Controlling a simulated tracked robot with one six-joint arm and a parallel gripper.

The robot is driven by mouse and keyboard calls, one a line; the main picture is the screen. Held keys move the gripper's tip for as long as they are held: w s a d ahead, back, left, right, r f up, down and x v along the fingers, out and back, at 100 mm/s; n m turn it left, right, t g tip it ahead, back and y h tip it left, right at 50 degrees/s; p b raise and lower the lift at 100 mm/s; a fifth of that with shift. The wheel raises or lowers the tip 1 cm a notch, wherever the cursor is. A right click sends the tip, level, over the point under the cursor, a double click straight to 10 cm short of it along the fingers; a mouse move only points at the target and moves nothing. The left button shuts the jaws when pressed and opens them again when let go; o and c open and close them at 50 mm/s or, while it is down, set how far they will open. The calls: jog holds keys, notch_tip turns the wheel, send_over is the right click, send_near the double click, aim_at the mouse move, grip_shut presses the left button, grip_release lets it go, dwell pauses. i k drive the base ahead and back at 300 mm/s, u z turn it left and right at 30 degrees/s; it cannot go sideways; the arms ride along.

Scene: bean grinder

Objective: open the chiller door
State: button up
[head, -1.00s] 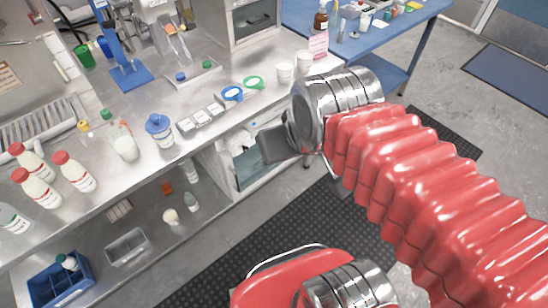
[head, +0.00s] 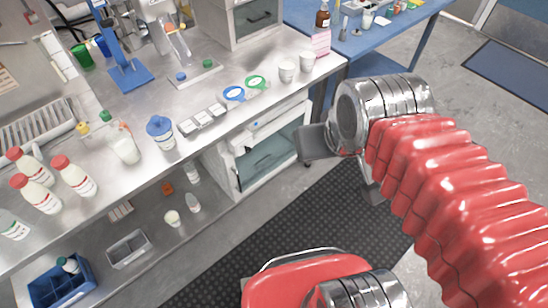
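The chiller (head: 231,164) is a white under-counter unit below the steel bench. Its door (head: 268,158) has a pale frame around a dark glass pane and looks shut. Its right edge is close to my gripper in the picture, and I cannot make out a handle clearly. My gripper (head: 312,143) is a dark grey shape at the end of the silver wrist, just right of the door. It appears apart from the door, with nothing seen in it. Its fingers are seen side-on, so the gap between them is hidden.
The steel bench (head: 150,185) above holds bottles, cups (head: 287,71) and a blue stand (head: 130,75). A blue table (head: 385,50) stands at the back right. A black floor mat (head: 290,225) lies before the chiller, with clear floor to the right.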

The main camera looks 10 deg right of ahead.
aim_at(304, 111)
jog(key=u, duration=0.05)
jog(key=i, duration=0.5)
jog(key=u, duration=0.05)
jog(key=k, duration=0.4)
jog(key=u, duration=0.6)
jog(key=k, duration=0.95)
jog(key=u, duration=0.65)
jog(key=i, duration=1.7)
jog(key=z, duration=0.4)
